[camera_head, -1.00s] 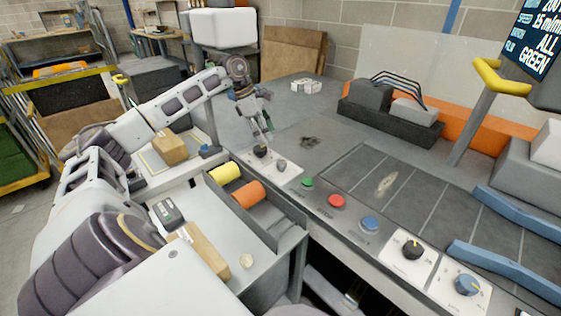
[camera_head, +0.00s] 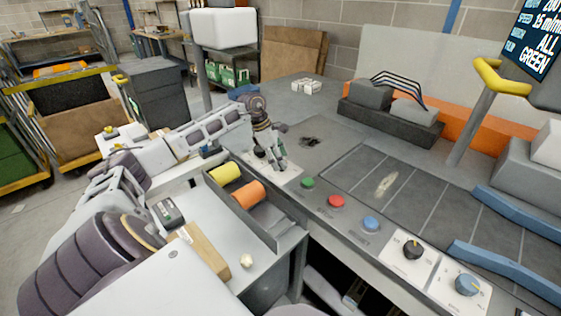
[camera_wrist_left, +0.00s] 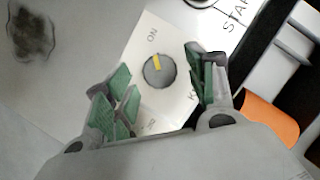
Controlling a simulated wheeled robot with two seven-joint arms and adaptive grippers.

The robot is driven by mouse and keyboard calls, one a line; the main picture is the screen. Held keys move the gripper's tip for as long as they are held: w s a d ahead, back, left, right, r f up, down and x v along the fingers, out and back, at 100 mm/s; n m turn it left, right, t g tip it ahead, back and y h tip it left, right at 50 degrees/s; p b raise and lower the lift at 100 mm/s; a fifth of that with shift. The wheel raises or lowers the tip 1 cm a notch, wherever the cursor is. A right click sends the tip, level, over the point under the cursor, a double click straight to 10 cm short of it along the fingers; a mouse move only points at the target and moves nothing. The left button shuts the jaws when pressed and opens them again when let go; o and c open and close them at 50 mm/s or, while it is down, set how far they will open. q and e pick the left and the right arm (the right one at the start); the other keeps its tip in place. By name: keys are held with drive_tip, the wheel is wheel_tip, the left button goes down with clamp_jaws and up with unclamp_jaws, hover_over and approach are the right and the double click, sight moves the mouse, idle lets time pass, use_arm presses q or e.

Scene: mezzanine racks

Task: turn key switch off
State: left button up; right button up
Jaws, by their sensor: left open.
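The key switch (camera_wrist_left: 159,73) is a round grey knob on a white plate (camera_wrist_left: 176,107) in the left wrist view. Its yellow mark points toward the word ON. A partly hidden label on the plate begins with K. My left gripper (camera_wrist_left: 163,92) is open, with green-padded fingers on either side of the knob in the picture; no contact shows. In the head view my left gripper (camera_head: 277,165) points down over the white plate (camera_head: 292,178) at the panel's far left end and hides the knob there. My right gripper is not in view.
A grey bin with a yellow roll (camera_head: 225,173) and an orange roll (camera_head: 248,194) stands close in front.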

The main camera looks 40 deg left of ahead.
use_arm(q)
drive_tip(key=shift+x, duration=0.75)
drive_tip(key=shift+c, duration=0.5)
drive_tip(key=c, duration=0.9)
